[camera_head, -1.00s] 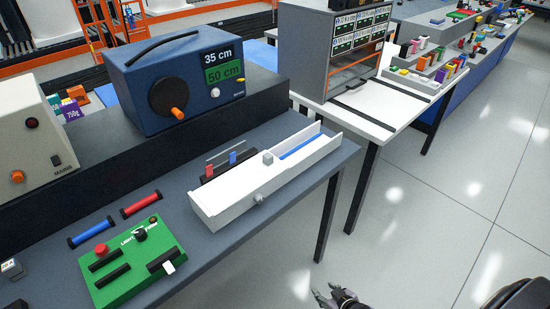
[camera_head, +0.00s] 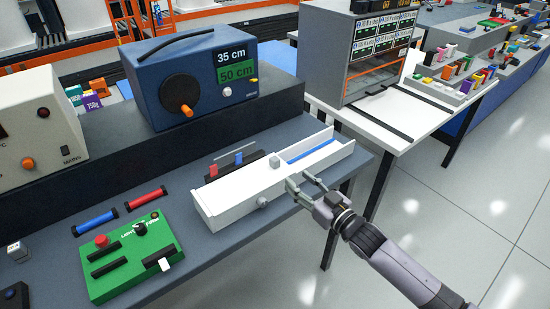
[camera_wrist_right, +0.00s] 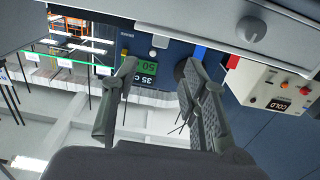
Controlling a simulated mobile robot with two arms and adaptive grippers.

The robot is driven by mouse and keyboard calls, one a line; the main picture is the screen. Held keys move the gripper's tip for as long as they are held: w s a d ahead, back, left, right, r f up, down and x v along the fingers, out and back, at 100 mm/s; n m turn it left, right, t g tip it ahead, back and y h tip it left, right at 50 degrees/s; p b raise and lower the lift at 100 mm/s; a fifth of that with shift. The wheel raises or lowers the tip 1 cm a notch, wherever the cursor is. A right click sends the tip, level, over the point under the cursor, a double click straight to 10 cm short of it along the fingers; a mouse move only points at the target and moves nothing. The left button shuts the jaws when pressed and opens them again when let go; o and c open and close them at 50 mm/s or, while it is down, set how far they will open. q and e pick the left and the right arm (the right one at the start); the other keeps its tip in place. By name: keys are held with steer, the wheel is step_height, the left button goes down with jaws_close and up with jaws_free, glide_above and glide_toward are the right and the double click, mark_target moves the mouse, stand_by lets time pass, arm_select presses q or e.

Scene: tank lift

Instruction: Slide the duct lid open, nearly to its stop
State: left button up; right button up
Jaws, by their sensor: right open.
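The white duct (camera_head: 222,217) lies lengthwise on the grey bench. Its white lid (camera_head: 240,186) covers the left part, and the right part is uncovered, showing a blue strip (camera_head: 312,151) inside. A grey block-like knob (camera_head: 275,160) stands on top near the lid's right end. A round grey knob (camera_head: 262,202) sits on the duct's front wall. My right gripper (camera_head: 298,181) is open and empty at the duct's front side, right of the round knob. In the right wrist view its fingers (camera_wrist_right: 160,65) are spread below the duct wall, with the round knob (camera_wrist_right: 250,28) to the right. My left gripper is out of view.
Behind the duct is a dark holder with red and blue pieces (camera_head: 232,162), and the blue instrument (camera_head: 190,85) reading 35 cm and 50 cm. A green control board (camera_head: 135,260) lies left. A white table (camera_head: 410,110) stands right; the floor in front is clear.

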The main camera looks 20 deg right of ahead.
mark_target(278, 162)
steer(key=p+x, duration=0.1)
steer(key=x, duration=1.1)
steer(key=shift+c, duration=0.2)
jaws_close()
stand_by(0.4)
